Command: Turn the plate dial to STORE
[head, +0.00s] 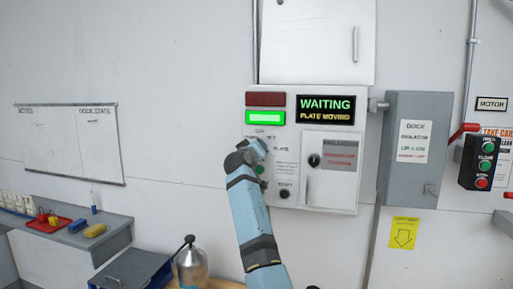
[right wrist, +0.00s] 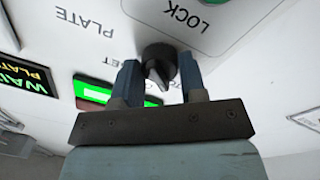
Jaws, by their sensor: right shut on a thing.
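The grey control box (head: 255,200) hangs on the wall in the head view. My right gripper (head: 253,150) is at its upper left, and my arm hides the dial there. In the right wrist view the black dial (right wrist: 159,60) sits between the two fingers of my right gripper (right wrist: 158,78), which is shut on it. The print is upside down in this view, with PLATE and LOCK beside the dial. Its setting labels are partly hidden, so I cannot read where it points. The display (head: 325,109) reads WAITING, PLATE MOVING or similar. My left gripper is out of view.
A lit green lamp (head: 265,118) is below a dark red one (head: 265,99). Another black knob (head: 285,193) is lower on the box, beside a small door (head: 332,185). A grey DOCK box (head: 413,125) and push-buttons (head: 486,162) are to the right. A bench (head: 115,228) is at left.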

